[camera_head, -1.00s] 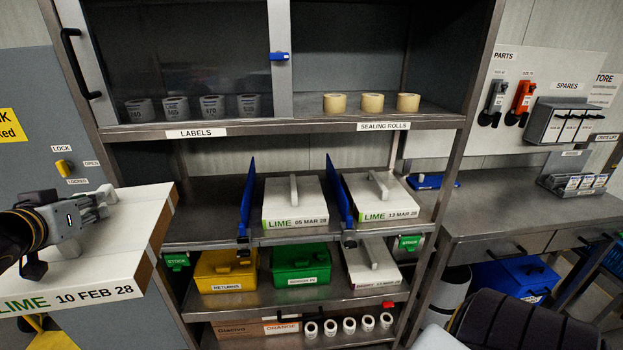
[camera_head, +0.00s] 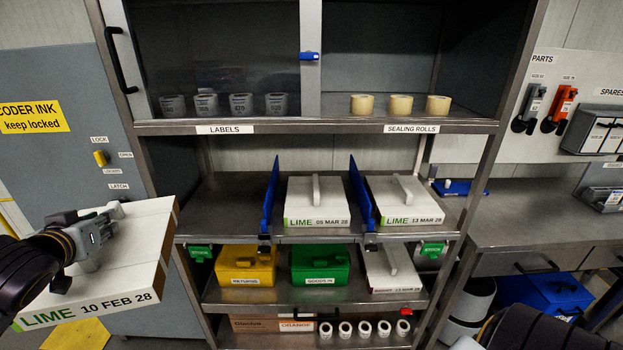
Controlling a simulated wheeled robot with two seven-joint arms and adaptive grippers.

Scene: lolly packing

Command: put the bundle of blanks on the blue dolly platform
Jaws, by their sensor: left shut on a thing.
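A white bundle of blanks labelled LIME 10 FEB 28 (camera_head: 128,272) is at the lower left, held up off any surface in front of the cabinet. My left gripper (camera_head: 106,222) is over its top and shut on it; the fingers hide the part they grasp. Two similar bundles, LIME 05 MAR 28 (camera_head: 305,208) and LIME 13 MAR 28 (camera_head: 418,206), rest on the middle shelf beside blue dividers. The blue dolly platform is not in view. Part of my right arm shows at the bottom right, but its gripper is out of view.
The steel rack (camera_head: 315,127) fills the middle, with a yellow box (camera_head: 245,266), a green box (camera_head: 320,266) and another white bundle (camera_head: 390,268) on its lower shelf. A workbench (camera_head: 520,215) stands at right. A yellow floor patch (camera_head: 78,335) shows at the lower left.

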